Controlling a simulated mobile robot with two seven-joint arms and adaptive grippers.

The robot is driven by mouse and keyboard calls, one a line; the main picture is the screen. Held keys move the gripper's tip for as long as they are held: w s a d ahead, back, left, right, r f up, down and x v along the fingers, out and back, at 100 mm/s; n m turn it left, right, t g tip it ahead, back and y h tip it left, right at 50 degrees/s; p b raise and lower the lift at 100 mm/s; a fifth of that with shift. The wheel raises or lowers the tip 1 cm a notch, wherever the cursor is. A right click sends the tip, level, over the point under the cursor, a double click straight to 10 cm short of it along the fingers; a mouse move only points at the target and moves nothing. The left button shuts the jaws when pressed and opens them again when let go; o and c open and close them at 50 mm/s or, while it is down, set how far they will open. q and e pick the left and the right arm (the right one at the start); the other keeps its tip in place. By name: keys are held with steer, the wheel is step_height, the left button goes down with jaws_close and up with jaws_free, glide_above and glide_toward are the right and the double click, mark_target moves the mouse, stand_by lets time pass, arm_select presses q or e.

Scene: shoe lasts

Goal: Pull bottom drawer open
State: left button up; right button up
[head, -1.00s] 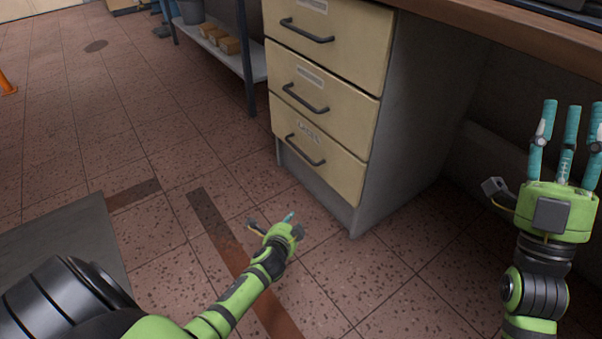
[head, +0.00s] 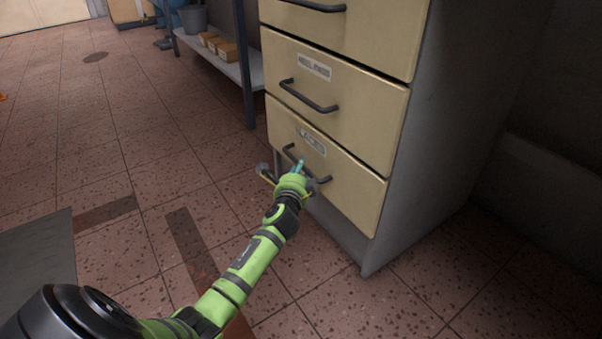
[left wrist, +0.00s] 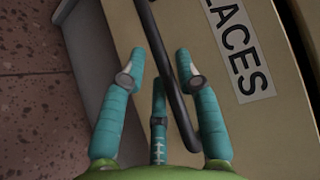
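The bottom drawer (head: 345,194) is cream-coloured and sits flush in the grey cabinet. In the left wrist view its label reads LACES (left wrist: 240,48). Its dark bar handle (head: 322,180) also shows in the left wrist view (left wrist: 168,62), running between my spread fingers. My left gripper (head: 298,170) is at the handle, and its arm covers part of the handle in the head view. In the left wrist view my left gripper (left wrist: 160,75) is open, with teal fingers on both sides of the bar and not closed on it. My right gripper is out of view.
The middle drawer (head: 365,115) and a top drawer above it are shut. A metal shelf (head: 225,62) with small boxes stands left of the cabinet, its leg close by. The tiled floor (head: 130,150) in front is clear.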

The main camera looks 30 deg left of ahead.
arm_select(q)
steer(key=shift+x, duration=0.8)
jaws_close()
steer(key=shift+s, duration=0.1)
